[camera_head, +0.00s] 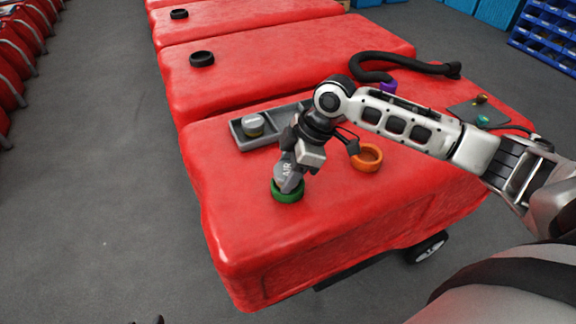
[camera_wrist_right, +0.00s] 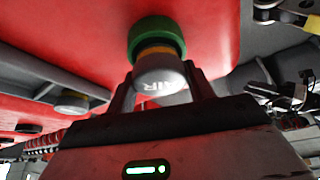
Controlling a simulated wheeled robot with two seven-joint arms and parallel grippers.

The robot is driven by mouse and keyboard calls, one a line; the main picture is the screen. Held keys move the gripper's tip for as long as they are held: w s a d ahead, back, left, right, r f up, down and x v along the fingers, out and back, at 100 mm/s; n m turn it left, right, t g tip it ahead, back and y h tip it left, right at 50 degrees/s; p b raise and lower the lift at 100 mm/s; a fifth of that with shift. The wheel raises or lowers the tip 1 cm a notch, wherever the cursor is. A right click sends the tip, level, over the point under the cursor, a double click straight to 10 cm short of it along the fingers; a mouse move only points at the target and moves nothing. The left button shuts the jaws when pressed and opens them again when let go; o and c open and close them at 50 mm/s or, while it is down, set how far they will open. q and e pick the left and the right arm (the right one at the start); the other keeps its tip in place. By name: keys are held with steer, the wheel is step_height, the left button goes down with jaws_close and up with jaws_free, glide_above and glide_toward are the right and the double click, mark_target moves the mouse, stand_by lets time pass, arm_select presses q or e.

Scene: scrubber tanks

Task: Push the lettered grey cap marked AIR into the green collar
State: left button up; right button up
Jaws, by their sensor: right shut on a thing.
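The grey cap marked AIR (camera_head: 286,170) is between the fingers of my right gripper (camera_head: 291,174), which is shut on it. The cap is at the green collar (camera_head: 287,196) on the near red tank. In the right wrist view the cap (camera_wrist_right: 160,72) shows its letters, with an amber band (camera_wrist_right: 157,51) visible between it and the green collar (camera_wrist_right: 156,32). The band is not hidden by the collar; I cannot tell how far the cap's end sits inside. Small dark tips at the bottom edge of the head view may be my left gripper (camera_head: 147,321); its opening is unclear.
A grey tray (camera_head: 239,136) holding another grey cap (camera_head: 253,126) lies behind the collar. An orange collar (camera_head: 368,157) is to the right. A black hose (camera_head: 408,62), a purple ring (camera_head: 388,87) and a dark plate (camera_head: 470,114) lie farther back. The tank's front left is clear.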

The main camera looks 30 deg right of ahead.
steer(key=shift+f+p, duration=0.35)
stand_by(0.5)
steer(key=shift+s+f, duration=0.15)
steer(key=shift+f, duration=0.15)
stand_by(0.6)
